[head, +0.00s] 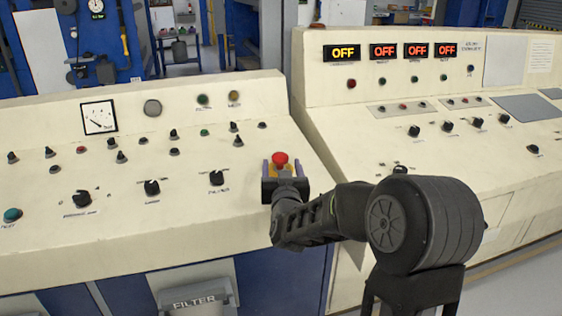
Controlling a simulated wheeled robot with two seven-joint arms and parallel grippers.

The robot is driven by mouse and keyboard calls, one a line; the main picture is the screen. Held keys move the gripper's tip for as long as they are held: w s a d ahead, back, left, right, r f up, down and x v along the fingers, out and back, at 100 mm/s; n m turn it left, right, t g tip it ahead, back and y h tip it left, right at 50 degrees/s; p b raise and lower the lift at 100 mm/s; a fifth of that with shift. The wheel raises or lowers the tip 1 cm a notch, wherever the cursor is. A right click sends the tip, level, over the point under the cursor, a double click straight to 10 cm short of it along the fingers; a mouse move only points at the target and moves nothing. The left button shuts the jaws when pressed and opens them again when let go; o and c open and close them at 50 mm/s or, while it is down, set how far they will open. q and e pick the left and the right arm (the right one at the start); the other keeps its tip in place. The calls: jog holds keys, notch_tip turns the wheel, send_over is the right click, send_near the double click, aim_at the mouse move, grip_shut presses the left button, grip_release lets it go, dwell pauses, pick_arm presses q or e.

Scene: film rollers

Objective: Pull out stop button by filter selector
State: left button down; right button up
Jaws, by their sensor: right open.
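The red stop button (280,158) is a mushroom-shaped knob near the right end of the cream left console. My right gripper (280,170) is at this button, with one finger on each side of it. The gripper is open, and the picture does not show whether its fingers touch the button. My wrist hides the panel just below the button. A black selector knob (216,178) with a handwritten label sits to the left of the button. A panel marked FILTER (196,303) is on the console's front, below. My left gripper is not in view.
Several small knobs and lamps cover the left console (60,232), with a square gauge (98,117) at its back. The right console (500,175) stands close to my right arm and carries OFF displays (341,53). Free air lies above the left console's left part.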

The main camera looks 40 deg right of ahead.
jog(key=shift+v, duration=1.95)
